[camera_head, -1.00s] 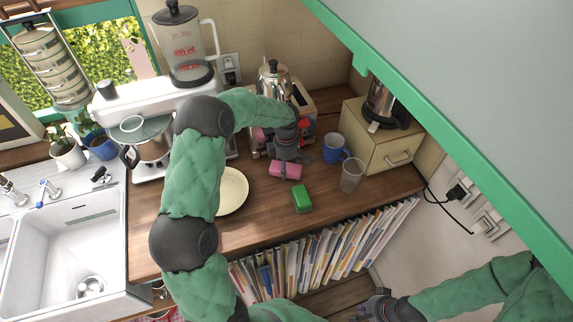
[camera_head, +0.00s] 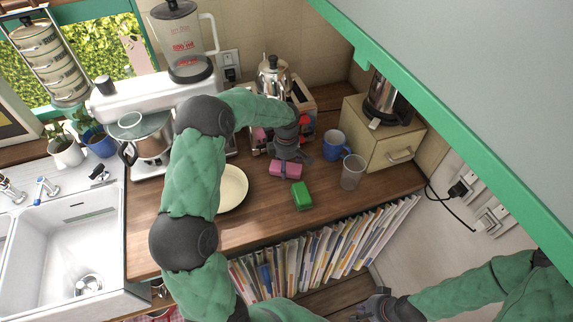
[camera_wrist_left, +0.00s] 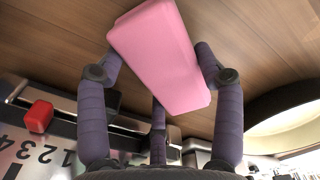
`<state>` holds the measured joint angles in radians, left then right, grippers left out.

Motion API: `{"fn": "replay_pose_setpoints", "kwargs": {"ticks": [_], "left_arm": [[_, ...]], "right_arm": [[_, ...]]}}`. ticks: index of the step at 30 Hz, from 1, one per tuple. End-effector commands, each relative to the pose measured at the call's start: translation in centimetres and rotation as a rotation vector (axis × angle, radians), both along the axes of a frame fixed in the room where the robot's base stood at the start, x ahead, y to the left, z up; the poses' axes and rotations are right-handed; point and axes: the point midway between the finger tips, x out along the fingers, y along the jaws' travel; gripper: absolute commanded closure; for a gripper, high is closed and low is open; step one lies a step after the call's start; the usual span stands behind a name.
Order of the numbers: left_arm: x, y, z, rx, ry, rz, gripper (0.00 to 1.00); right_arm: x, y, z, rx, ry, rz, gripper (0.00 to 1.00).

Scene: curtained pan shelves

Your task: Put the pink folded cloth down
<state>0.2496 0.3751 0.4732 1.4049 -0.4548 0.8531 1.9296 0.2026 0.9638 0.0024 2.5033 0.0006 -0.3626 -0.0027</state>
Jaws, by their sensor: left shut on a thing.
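The pink folded cloth (camera_head: 285,170) is a small block-like bundle at the wooden counter, in front of the toaster. It also shows large and pink in the left wrist view (camera_wrist_left: 162,55). My left gripper (camera_head: 288,155) is above it, with its fingers closed around it. In the left wrist view the fingers (camera_wrist_left: 160,85) flank the cloth on both sides, with a third finger below. I cannot tell whether the cloth touches the counter. My right gripper (camera_head: 376,305) is low at the bottom right, away from the counter, and its fingers are unclear.
A green block (camera_head: 301,196) lies just right of and nearer than the cloth. A blue mug (camera_head: 335,146) and a clear glass (camera_head: 352,172) stand to the right, a cream plate (camera_head: 232,190) to the left. The toaster (camera_head: 306,121) is close behind. Bare counter (camera_head: 262,215) lies in front.

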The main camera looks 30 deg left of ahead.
Motion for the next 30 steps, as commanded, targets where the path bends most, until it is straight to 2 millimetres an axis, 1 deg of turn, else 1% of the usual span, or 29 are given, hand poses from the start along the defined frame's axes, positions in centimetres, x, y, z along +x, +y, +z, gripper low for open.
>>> {"fn": "replay_pose_setpoints", "kwargs": {"ticks": [17, 18, 20, 21, 30], "left_arm": [[0.01, 0.0, -0.62, 0.0, 0.0, 0.0, 0.85], [0.01, 0.0, -0.58, 0.0, 0.0, 0.0, 0.24], [0.01, 0.0, -0.56, 0.0, 0.0, 0.0, 0.07], [0.01, 0.0, -0.56, 0.0, 0.0, 0.0, 0.05], [-0.01, -0.01, -0.57, 0.0, 0.001, 0.0, 0.05]], "right_arm": [[0.0, 0.0, -0.53, 0.0, 0.0, 0.0, 1.0], [0.0, 0.0, -0.5, 0.0, 0.0, 0.0, 1.0], [0.0, 0.0, -0.48, 0.0, 0.0, 0.0, 1.0], [0.0, 0.0, -0.48, 0.0, 0.0, 0.0, 1.0], [0.0, 0.0, -0.47, 0.0, 0.0, 0.0, 1.0]]}}
